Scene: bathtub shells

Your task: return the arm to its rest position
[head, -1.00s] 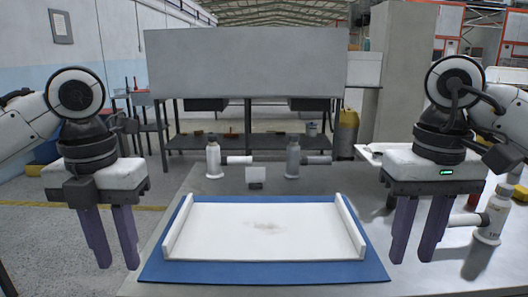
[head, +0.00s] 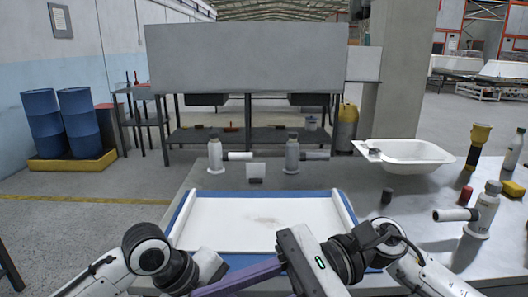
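My two arms are folded low at the near edge of the table. My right gripper (head: 240,277) points left across the bottom of the head view; one purple finger shows, and its spread cannot be judged. My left gripper (head: 208,266) is at the bottom, just left of it, with its fingers hidden or out of view. No object shows in the visible part of either gripper. The two grippers overlap in the picture; I cannot tell whether they touch.
A white tray-like panel with side rails (head: 235,235) lies on a blue mat (head: 183,212), partly behind my arms. A white tub shell (head: 415,151) sits at the back right. Bottles with side nozzles (head: 484,212) stand on the grey table (head: 360,195). Blue drums (head: 80,122) stand at left.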

